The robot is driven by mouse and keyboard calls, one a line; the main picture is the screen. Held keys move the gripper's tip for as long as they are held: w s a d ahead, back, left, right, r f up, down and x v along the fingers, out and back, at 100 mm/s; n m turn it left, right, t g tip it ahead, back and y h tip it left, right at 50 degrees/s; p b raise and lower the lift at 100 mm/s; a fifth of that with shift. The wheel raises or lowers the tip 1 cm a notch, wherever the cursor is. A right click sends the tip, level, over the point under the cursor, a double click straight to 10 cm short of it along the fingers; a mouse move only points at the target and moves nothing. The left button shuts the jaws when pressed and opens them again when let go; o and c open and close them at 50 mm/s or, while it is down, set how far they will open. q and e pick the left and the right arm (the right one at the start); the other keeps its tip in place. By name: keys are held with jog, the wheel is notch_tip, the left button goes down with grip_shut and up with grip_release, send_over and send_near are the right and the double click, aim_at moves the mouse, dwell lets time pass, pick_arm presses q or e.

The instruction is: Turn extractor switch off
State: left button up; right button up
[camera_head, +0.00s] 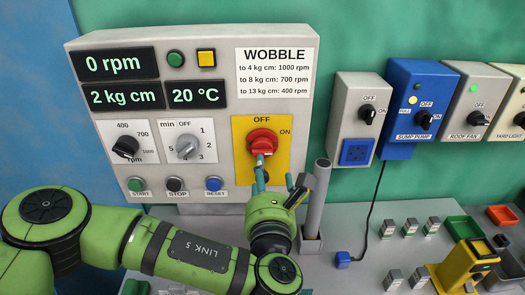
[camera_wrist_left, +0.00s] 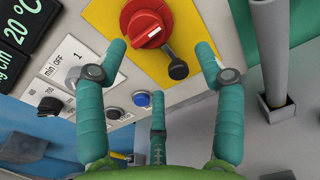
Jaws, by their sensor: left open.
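The red rotary switch (camera_head: 262,141) sits on a yellow plate (camera_head: 282,158) marked OFF at the top and ON at the right, on the grey control panel; the word extractor is not readable on it. The switch also shows in the left wrist view (camera_wrist_left: 145,22), with a white mark on its face; I cannot tell surely which label it points to. My left gripper (camera_head: 279,172) is open and empty just below the switch, one finger overlapping its lower edge in the head view. In the left wrist view its fingers (camera_wrist_left: 161,50) spread either side below the knob. Contact is unclear.
A small dark piece (camera_wrist_left: 177,68) hangs beside the red knob. An upright grey tube (camera_head: 318,195) stands close right of the gripper. Sump pump (camera_head: 412,110) and roof fan (camera_head: 478,105) boxes are on the wall. Small blocks and a yellow device (camera_head: 468,265) lie on the bench.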

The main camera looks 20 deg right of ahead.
aim_at(262, 150)
pick_arm(q)
jog(key=shift+w+a+r+m+t+p, duration=0.25)
jog(key=shift+w+r+m+t+p, duration=0.15)
jog(key=shift+w+r+m, duration=0.4)
jog(key=p+x, duration=0.2)
jog(key=x, duration=0.2)
jog(key=shift+w+d+f, duration=0.1)
jog(key=shift+w, duration=0.3)
jog(key=shift+p+x, duration=0.3)
jog(key=shift+x, duration=0.5)
jog(key=shift+f, duration=0.2)
jog(key=c, duration=1.2)
